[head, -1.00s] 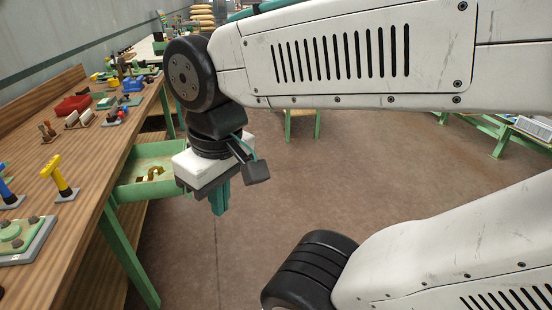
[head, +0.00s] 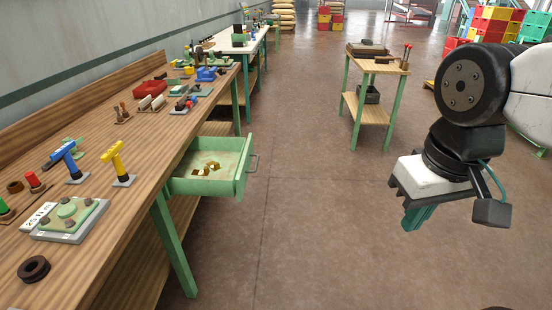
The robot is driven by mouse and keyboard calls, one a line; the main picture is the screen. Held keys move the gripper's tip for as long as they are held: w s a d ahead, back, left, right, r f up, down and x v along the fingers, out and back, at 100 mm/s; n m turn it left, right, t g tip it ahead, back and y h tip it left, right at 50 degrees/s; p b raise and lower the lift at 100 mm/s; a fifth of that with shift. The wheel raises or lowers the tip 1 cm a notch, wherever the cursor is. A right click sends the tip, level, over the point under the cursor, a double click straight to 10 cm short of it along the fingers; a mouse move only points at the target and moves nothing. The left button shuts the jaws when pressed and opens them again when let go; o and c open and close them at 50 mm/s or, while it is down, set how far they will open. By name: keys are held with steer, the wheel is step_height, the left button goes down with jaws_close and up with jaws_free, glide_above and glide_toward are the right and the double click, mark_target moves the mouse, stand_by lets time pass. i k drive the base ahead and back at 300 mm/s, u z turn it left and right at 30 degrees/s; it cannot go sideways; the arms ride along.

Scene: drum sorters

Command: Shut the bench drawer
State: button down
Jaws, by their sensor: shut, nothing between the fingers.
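The green bench drawer (head: 240,172) stands pulled out from under the wooden bench (head: 100,137) on the left.
Tools and fixtures, such as a yellow-handled tool (head: 117,163) and a red tray (head: 149,92), stand on the bench top. A small green-legged table (head: 377,66) stands further back. Brown floor (head: 310,215) is clear in the middle. Coloured crates (head: 492,24) are stacked at the back right.

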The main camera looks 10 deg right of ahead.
mark_target(235, 155)
steer(key=z, duration=0.2)
steer(key=i, duration=1.05)
steer(key=u, duration=0.75)
steer(key=k, duration=1.15)
steer(key=u, duration=0.6)
steer(key=i, duration=1.3)
steer(key=z, duration=0.5)
